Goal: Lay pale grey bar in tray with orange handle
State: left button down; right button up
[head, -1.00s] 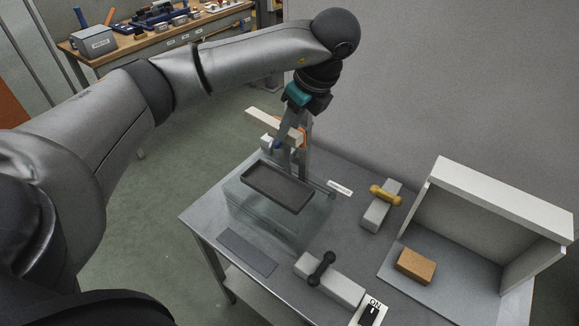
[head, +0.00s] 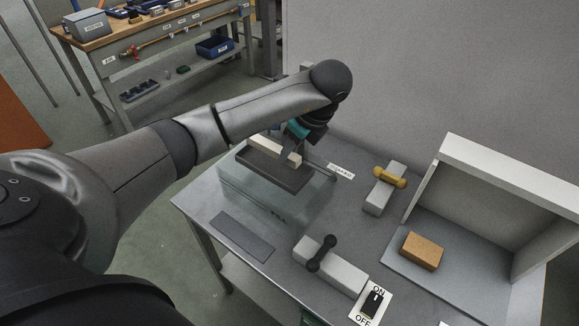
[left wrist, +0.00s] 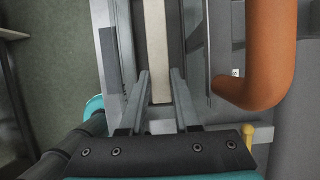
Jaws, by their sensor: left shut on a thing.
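The pale grey bar (head: 268,147) is held by my left gripper (head: 292,157), which is shut on it. In the left wrist view the bar (left wrist: 156,45) runs lengthwise between the fingers (left wrist: 159,92). The dark tray (head: 262,172) lies on a translucent block, directly beneath the bar. The bar is at or just above the tray's inside; I cannot tell whether it touches the floor. A thick curved orange handle (left wrist: 262,70) shows at the right of the left wrist view; it is hidden in the head view. My right gripper is not in view.
The translucent block (head: 265,200) stands on a grey table (head: 200,210). To the right are a block with a yellow handle (head: 390,178), a block with a dark handle (head: 335,268), an ON/OFF switch (head: 374,301), and a white open shelter (head: 500,175) with a tan brick (head: 422,251).

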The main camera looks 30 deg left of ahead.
aim_at(290, 163)
pick_arm(q)
notch_tip(290, 163, down, 4)
jog(key=shift+f, duration=0.2)
jog(key=c, duration=0.6)
grip_release()
jog(key=shift+c, duration=0.2)
jog(key=v, duration=0.5)
jog(key=shift+w, duration=0.1)
jog(key=p+v, duration=0.3)
jog(key=v, duration=0.4)
jog(key=shift+p, duration=0.4)
